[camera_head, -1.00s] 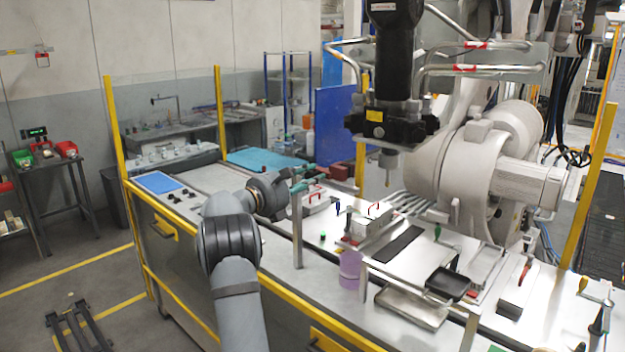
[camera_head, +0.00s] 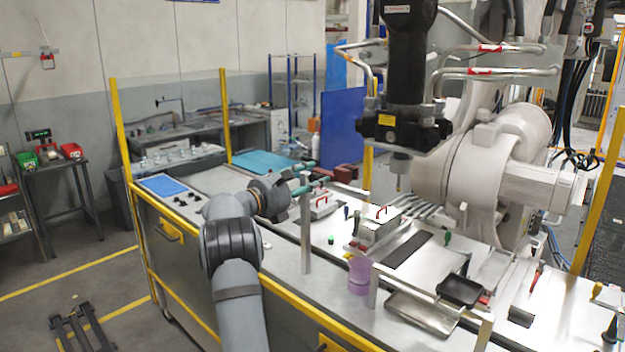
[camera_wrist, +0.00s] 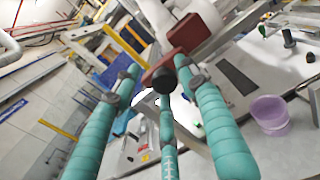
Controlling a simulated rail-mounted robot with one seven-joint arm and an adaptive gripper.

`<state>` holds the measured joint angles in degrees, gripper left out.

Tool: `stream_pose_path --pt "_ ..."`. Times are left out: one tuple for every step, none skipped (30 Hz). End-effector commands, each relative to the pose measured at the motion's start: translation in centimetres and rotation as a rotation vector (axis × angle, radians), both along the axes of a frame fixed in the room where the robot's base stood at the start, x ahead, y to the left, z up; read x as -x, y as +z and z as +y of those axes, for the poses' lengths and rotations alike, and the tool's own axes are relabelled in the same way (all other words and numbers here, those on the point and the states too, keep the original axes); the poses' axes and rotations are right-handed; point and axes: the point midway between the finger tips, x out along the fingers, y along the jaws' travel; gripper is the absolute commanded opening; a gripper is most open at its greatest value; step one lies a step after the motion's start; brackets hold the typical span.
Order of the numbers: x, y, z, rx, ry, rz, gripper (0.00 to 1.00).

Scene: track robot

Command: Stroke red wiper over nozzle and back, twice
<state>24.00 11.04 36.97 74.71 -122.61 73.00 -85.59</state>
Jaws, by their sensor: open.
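The teal fingers also fill the wrist view (camera_wrist: 165,85). A black tool head hangs over the bench with a slim metal nozzle (camera_head: 399,181) pointing down, right of my gripper and apart from it. A dark red block (camera_head: 345,173) shows just past my fingertips; it also shows in the wrist view (camera_wrist: 196,30). I cannot tell which red thing is the wiper.
A metal post (camera_head: 306,235) stands close beside my gripper. A purple cup (camera_head: 360,275), a black tray (camera_head: 460,290) and a metal block with a red handle (camera_head: 380,226) stand on the bench. A large white machine (camera_head: 480,160) and yellow posts (camera_head: 598,185) bound the right side.

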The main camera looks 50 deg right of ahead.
Motion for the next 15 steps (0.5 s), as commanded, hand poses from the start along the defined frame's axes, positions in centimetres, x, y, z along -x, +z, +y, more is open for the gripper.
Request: stream_pose_path --pt "0.1 0.0 0.0 -0.001 -0.002 0.0 0.43" --pt "0.1 0.0 -0.1 -0.001 -0.002 0.0 0.43" --pt "0.1 0.0 -0.1 -0.001 -0.003 0.0 0.43" --pt "0.1 0.0 -0.1 -0.001 -0.003 0.0 0.43" --pt "0.1 0.0 -0.1 -0.001 -0.003 0.0 0.43" --pt "0.2 0.0 -0.1 -0.001 -0.003 0.0 0.43" --pt "0.1 0.0 0.0 -0.001 -0.003 0.0 0.43" --pt "0.1 -0.1 0.1 -0.001 -0.003 0.0 0.43" --pt "0.1 0.0 0.4 -0.001 -0.002 0.0 0.43" --pt "0.0 0.0 0.6 -0.001 -0.002 -0.001 0.43" --pt "0.0 0.0 1.0 -0.001 -0.001 -0.001 0.43" --pt "-0.1 -0.1 1.6 -0.002 -0.001 0.0 0.43" --pt "-0.2 0.0 2.1 -0.002 0.0 0.0 0.43" --pt "-0.2 0.0 2.7 -0.002 0.0 0.0 0.43" --pt "-0.3 0.0 3.5 -0.002 0.001 -0.001 0.43"
